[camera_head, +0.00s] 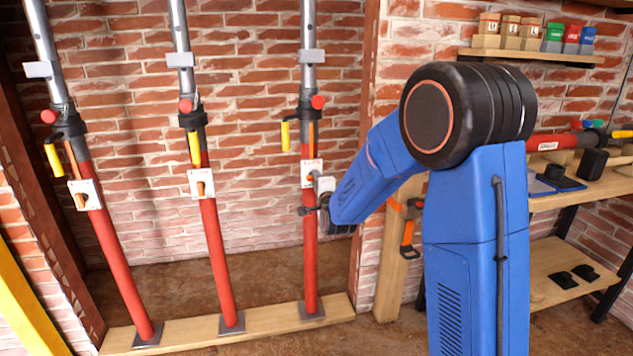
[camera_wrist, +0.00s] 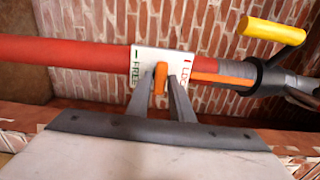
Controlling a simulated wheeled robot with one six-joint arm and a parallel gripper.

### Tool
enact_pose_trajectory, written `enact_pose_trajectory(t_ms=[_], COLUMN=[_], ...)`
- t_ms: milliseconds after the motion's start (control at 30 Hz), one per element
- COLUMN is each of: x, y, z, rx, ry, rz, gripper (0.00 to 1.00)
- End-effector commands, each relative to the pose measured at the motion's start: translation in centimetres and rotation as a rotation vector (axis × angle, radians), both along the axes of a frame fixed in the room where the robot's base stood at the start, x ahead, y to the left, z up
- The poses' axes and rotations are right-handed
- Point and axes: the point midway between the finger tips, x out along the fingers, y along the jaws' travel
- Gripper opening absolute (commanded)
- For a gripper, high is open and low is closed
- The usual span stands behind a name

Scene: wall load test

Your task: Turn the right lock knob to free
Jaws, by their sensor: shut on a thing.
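The right prop (camera_head: 310,235) is a red lower tube with a grey upper tube, standing upright. Its white lock plate (camera_head: 307,168) also shows in the wrist view (camera_wrist: 146,60), with FREE and a green mark at the left and LOCK and a red mark at the right. The orange right lock knob (camera_wrist: 160,78) sits on this plate. My gripper (camera_head: 315,198) is at the plate in the head view and hides the knob there. In the wrist view my gripper's fingers (camera_wrist: 160,85) stand on both sides of the knob, shut on it.
The left prop (camera_head: 115,265) and middle prop (camera_head: 217,255) have similar plates and orange knobs. A yellow crank handle (camera_head: 285,136) projects above the right plate. A wooden post (camera_head: 392,270) and a shelf with tools (camera_head: 565,200) stand at right. Brick wall lies behind.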

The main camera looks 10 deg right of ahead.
Motion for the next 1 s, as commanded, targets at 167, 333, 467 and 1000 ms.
enact_pose_trajectory(t_ms=[167, 333, 467, 1000], x=[0.0, 0.0, 0.0, -6.0], y=[-0.1, -0.1, -0.1, 0.0], z=[-0.1, -0.1, -0.1, 0.0], rx=[0.000, 0.000, -0.001, 0.000], ry=[0.003, 0.002, 0.002, 0.001], rz=[-0.003, -0.002, -0.001, 0.000], gripper=[0.00, 0.33, 0.33, 0.33])
